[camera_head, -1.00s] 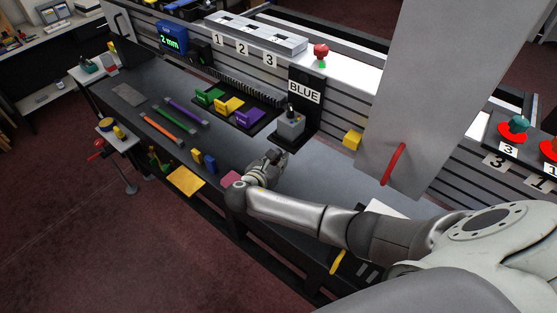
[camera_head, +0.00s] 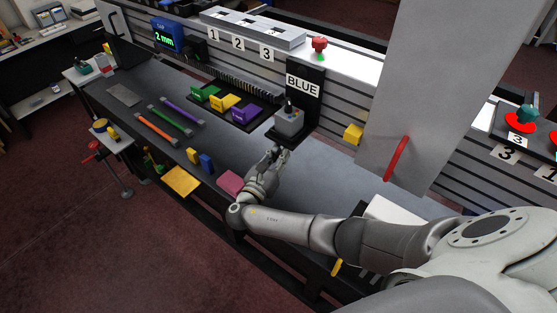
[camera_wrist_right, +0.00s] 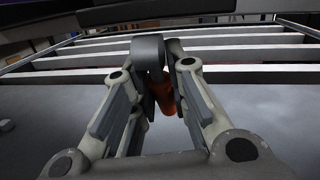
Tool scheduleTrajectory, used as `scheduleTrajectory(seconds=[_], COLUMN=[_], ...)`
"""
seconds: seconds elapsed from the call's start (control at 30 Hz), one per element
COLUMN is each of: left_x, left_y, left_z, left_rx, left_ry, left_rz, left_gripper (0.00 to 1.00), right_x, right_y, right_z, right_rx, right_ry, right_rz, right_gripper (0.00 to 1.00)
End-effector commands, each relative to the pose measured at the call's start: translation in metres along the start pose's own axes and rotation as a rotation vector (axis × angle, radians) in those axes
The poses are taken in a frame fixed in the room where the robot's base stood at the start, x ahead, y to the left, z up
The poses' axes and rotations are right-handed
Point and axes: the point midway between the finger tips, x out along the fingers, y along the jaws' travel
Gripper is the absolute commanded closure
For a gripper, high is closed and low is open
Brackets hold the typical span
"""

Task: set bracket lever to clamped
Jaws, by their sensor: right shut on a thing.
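My right gripper (camera_head: 277,153) is low over the front part of the bench, in front of the grey block. In the right wrist view its fingers (camera_wrist_right: 165,55) are closed in around a dark grey rounded part (camera_wrist_right: 148,52) with an orange grip (camera_wrist_right: 163,96) between them. I take this to be the bracket lever; the hand hides it in the head view, and its set position cannot be told. A grey block (camera_head: 289,122) with a black top piece stands by the BLUE sign (camera_head: 303,86). My left gripper is not in view.
The slatted wall is behind the bench (camera_head: 325,172). A yellow block (camera_head: 353,134) is on it at the right, beside a grey cabinet door with a red handle (camera_head: 397,158). Green, yellow and purple holders (camera_head: 224,102) stand left of the grey block. A pink block (camera_head: 230,182) lies near the front edge.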

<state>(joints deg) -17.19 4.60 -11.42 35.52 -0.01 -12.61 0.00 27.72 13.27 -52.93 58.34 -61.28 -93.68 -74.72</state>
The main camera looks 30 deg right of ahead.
Motion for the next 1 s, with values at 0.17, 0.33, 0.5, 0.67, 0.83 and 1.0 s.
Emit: scheduleTrajectory(seconds=[0.17,0.33,0.5,0.67,0.83,1.0], left_x=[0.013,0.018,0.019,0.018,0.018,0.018], left_y=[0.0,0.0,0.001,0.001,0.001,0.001], left_z=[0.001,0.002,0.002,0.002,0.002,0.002], left_rx=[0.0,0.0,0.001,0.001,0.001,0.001], left_ry=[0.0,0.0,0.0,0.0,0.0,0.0], left_rz=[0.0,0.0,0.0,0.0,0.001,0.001], left_gripper=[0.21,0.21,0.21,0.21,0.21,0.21], right_x=[0.002,0.003,0.004,0.004,0.004,0.004], right_y=[0.0,-0.001,-0.001,-0.001,-0.001,-0.001], right_z=[-0.002,0.0,0.001,0.002,0.002,0.002], right_rx=[-0.017,-0.024,-0.027,-0.027,-0.027,-0.027], right_ry=[-0.083,-0.127,-0.142,-0.143,-0.143,-0.142], right_rz=[-0.005,-0.009,-0.01,-0.01,-0.01,-0.01], right_gripper=[1.0,1.0,1.0,1.0,0.83,0.62])
